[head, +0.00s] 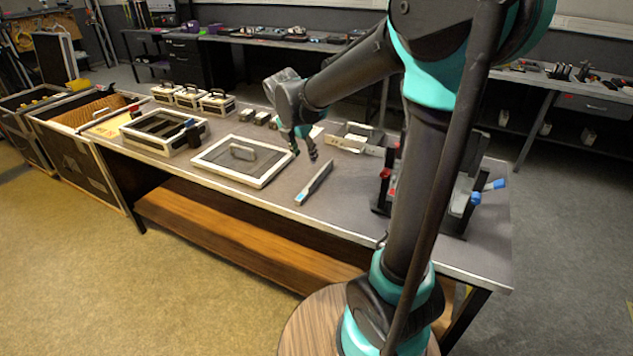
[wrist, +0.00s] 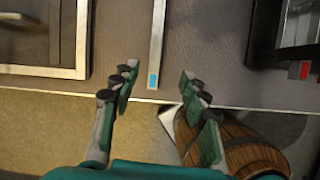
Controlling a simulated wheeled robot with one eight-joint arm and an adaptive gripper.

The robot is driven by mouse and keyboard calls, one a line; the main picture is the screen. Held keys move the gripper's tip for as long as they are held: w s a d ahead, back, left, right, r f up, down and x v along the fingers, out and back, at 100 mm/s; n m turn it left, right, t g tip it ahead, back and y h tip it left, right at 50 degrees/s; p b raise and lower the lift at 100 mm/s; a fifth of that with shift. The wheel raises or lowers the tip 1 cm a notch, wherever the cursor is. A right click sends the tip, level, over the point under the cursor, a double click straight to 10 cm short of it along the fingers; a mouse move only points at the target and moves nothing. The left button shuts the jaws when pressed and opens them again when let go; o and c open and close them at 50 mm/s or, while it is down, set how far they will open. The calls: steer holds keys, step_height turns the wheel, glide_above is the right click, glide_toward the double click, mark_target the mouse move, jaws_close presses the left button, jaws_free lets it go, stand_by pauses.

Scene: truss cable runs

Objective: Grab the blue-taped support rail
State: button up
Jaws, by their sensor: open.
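The support rail (head: 316,183) is a thin grey bar lying on the workbench, with blue tape on its near end. In the wrist view the rail (wrist: 157,40) runs up from near the table's front edge, its blue tape (wrist: 153,81) at the lower end. My gripper (head: 305,154) is open and empty above the bench, just beyond and left of the rail in the head view. In the wrist view my gripper (wrist: 160,82) has its two fingers apart, with the taped end showing between the fingertips. The rail is not touched as far as I can see.
A framed panel with a handle (head: 243,161) lies left of the rail. An open framed case (head: 164,133) and several small cases (head: 190,96) stand farther left. A grey divided tray (head: 355,139) sits behind. A dark fixture with red and blue parts (head: 462,188) stands right.

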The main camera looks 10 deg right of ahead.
steer(key=n, duration=0.1)
glide_toward(315, 180)
steer(key=f, duration=0.1)
steer(key=w+f, duration=0.1)
steer(key=f, duration=0.1)
steer(key=w+f, duration=0.1)
steer(key=f, duration=0.1)
steer(key=shift+w+f, duration=0.15)
steer(key=shift+w, duration=0.05)
steer(key=x, duration=0.3)
steer(key=shift+w+d+f, duration=0.15)
steer(key=shift+w+d, duration=0.05)
steer(key=shift+d, duration=0.05)
steer(key=shift+x, duration=0.8)
steer(key=shift+c, duration=0.6)
jaws_close()
